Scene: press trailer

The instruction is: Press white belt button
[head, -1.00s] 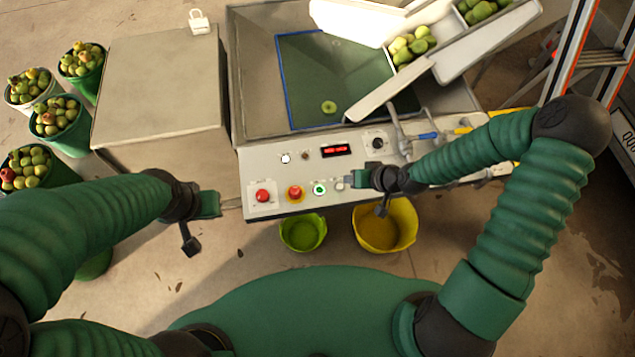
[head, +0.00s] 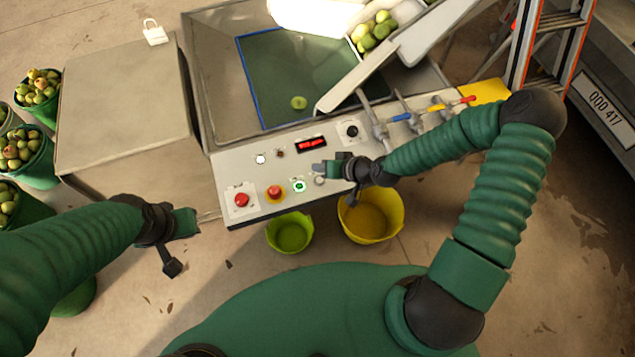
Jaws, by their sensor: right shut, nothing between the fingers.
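The control panel (head: 228,178) slopes along the front of the machine. A pale round button (head: 319,181) sits in its lower row, right of the green-lit button (head: 299,186). Another small white round button (head: 260,159) sits in the upper row at the left. I cannot read any labels. My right gripper (head: 318,169) is shut and empty, pointing left over the panel just above the pale lower button. I cannot tell whether it touches the panel. My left gripper (head: 203,220) is off the panel's left front corner; its fingers are too small to judge.
The panel also has a red button (head: 241,200), a red button on yellow (head: 274,192), a red display (head: 312,144) and a black knob (head: 352,131). Valve levers (head: 401,116) stand at the right. Green (head: 290,233) and yellow (head: 371,216) buckets stand below.

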